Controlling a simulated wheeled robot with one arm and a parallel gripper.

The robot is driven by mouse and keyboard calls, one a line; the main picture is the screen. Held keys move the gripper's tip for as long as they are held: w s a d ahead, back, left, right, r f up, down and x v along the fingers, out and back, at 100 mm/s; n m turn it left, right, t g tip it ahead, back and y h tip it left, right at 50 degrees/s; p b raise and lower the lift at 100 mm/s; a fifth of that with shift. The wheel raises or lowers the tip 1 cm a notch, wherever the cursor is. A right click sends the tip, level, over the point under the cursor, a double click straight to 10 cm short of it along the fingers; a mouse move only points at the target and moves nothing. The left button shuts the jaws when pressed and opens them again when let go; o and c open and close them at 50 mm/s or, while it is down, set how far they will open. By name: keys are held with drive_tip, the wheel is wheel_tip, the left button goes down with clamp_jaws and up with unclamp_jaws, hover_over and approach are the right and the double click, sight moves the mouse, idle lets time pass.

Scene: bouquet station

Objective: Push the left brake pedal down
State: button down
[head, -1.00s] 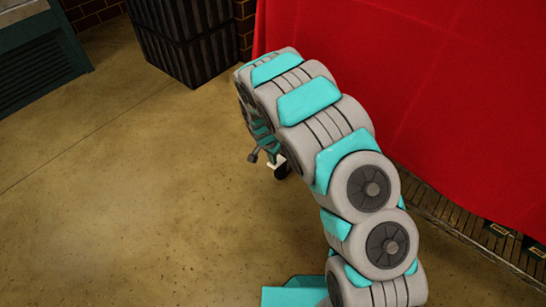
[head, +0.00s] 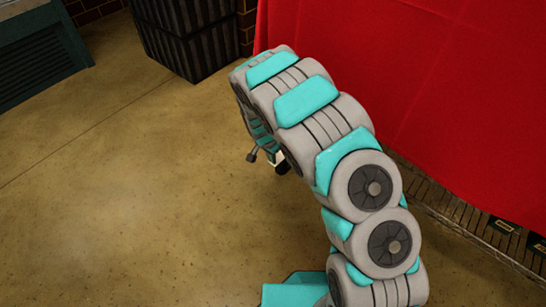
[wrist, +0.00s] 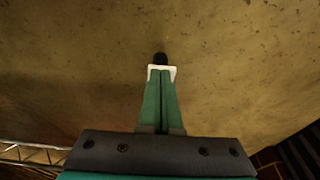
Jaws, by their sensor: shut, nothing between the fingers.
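My gripper (wrist: 161,76) shows in the wrist view with its two green fingers together and nothing between them. Its tips point down toward the floor. A small white piece (wrist: 173,69) shows right at the fingertips, with a black round part (wrist: 160,58) just beyond it. They look like a caster with its brake pedal, but the fingers cover much of it. I cannot tell whether the tips touch the pedal or how far down it is. In the head view my arm hides most of this spot; only a small black part (head: 283,168) shows beneath it.
A red cloth (head: 450,90) hangs at the right, above a slatted metal shelf (head: 470,225). A dark ribbed bin (head: 190,35) stands at the back, and a grey-green cabinet (head: 40,50) at the far left. The concrete floor (head: 120,200) at the left is clear.

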drive_tip(key=shift+s+a+f+b, duration=0.15)
drive_tip(key=shift+f+b, duration=0.15)
drive_tip(key=shift+f, duration=0.2)
drive_tip(key=shift+s+a+f+b, duration=0.15)
drive_tip(key=shift+f+b, duration=0.15)
drive_tip(key=shift+f, duration=0.2)
drive_tip(key=shift+d+r, duration=0.1)
drive_tip(key=shift+r, duration=0.75)
